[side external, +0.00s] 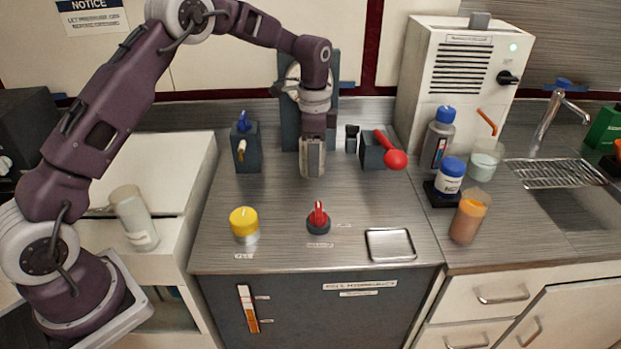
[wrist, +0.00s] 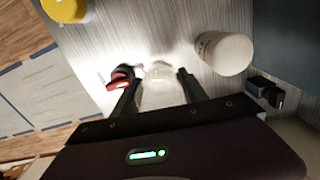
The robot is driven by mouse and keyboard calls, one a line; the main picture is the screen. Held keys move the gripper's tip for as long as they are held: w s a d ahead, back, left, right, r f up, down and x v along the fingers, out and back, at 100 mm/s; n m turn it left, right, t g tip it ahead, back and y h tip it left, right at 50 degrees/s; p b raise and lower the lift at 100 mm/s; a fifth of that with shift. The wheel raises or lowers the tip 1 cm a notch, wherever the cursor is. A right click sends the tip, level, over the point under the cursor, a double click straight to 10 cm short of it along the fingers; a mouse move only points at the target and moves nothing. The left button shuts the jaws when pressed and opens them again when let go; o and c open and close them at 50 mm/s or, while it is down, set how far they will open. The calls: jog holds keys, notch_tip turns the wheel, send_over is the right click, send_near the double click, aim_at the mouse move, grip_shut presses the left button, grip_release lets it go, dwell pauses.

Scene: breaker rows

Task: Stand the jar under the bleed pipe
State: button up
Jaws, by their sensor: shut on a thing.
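My gripper (side external: 312,172) is low over the middle of the counter, shut on a clear glass jar (wrist: 162,93). In the wrist view the jar sits between the two dark fingers. In the side view the fingers cover much of it, and I cannot tell whether its base touches the counter. A dark block (side external: 246,158) with a blue handle and a short tan spout, which looks like the bleed pipe, stands to the left of my gripper. The jar is apart from it.
A red knob (side external: 318,218) and a yellow-capped jar (side external: 244,224) stand in front. A metal tray (side external: 390,245) lies front right. A red-ended lever (side external: 396,158) juts out at right. A pale cylinder (wrist: 223,52) is near the jar in the wrist view. Counter between is clear.

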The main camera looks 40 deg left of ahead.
jog(key=s+a+r+n, duration=0.3)
jog(key=s+a+r, duration=0.1)
jog(key=a, duration=0.1)
jog(key=n, duration=0.7)
send_over(245, 192)
jog(key=s+d, duration=0.3)
notch_tip(245, 192, down, 11)
jog(key=shift+f, duration=0.15)
jog(key=w+a, duration=0.3)
jog(key=shift+w+f, duration=0.1)
jog(key=shift+f, duration=0.5)
